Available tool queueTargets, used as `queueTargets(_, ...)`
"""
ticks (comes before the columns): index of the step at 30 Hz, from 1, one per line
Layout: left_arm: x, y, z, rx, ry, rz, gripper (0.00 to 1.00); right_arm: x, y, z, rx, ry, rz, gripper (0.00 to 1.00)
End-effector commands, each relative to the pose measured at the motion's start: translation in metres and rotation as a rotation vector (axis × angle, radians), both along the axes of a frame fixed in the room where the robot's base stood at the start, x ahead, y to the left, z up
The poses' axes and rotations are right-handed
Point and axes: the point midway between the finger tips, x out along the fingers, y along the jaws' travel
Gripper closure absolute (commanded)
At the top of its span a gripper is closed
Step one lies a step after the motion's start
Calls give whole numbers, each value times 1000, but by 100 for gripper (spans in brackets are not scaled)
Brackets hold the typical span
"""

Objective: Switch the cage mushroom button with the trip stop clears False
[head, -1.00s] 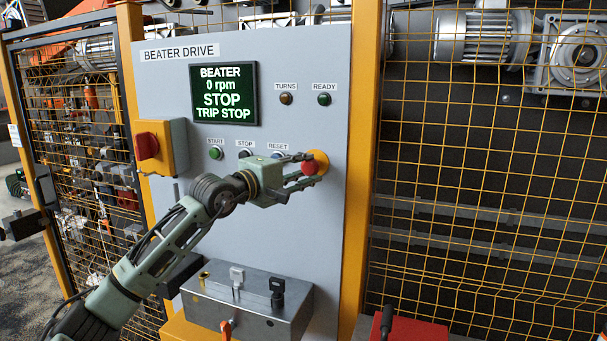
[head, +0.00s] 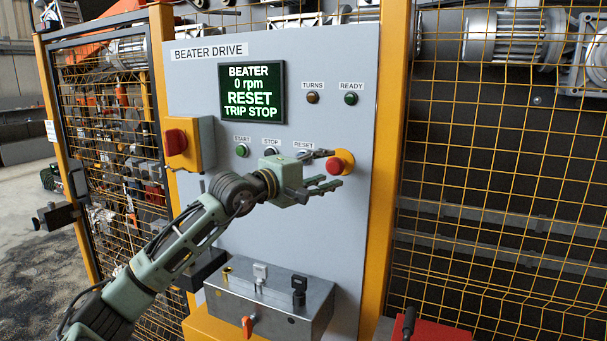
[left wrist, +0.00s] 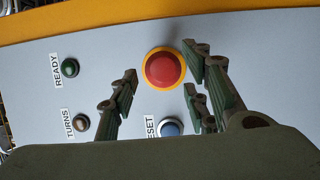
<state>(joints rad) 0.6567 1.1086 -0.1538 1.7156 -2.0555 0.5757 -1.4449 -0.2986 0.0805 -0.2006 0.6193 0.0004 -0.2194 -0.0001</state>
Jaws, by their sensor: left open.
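The red mushroom button (head: 334,167) sits on a yellow round base at the right edge of the grey BEATER DRIVE panel (head: 210,78). My left gripper (head: 335,169) is open and empty in front of it, with one finger above the red cap and one below in the head view. In the left wrist view the red cap (left wrist: 163,69) shows whole, ahead of and between the spread fingers; contact cannot be told. The green display (head: 252,93) reads BEATER, 0 rpm, RESET, TRIP STOP. My right gripper is not in view.
Green START (head: 242,150) and dark STOP (head: 270,151) buttons lie left of the gripper. The blue RESET button shows in the left wrist view (left wrist: 170,127). A yellow box with a red rotary switch (head: 177,142) and a steel box (head: 285,315) below jut out. Yellow mesh fencing (head: 500,200) flanks the panel.

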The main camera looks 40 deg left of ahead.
Motion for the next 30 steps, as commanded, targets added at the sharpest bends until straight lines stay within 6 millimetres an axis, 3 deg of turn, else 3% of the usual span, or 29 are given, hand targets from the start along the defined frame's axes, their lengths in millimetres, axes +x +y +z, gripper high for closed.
queueTargets(9,-39,5,-2,4,5,-1,57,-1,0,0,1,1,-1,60)
queueTargets(30,-100,13,2,-2,-3,-3,57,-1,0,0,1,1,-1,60)
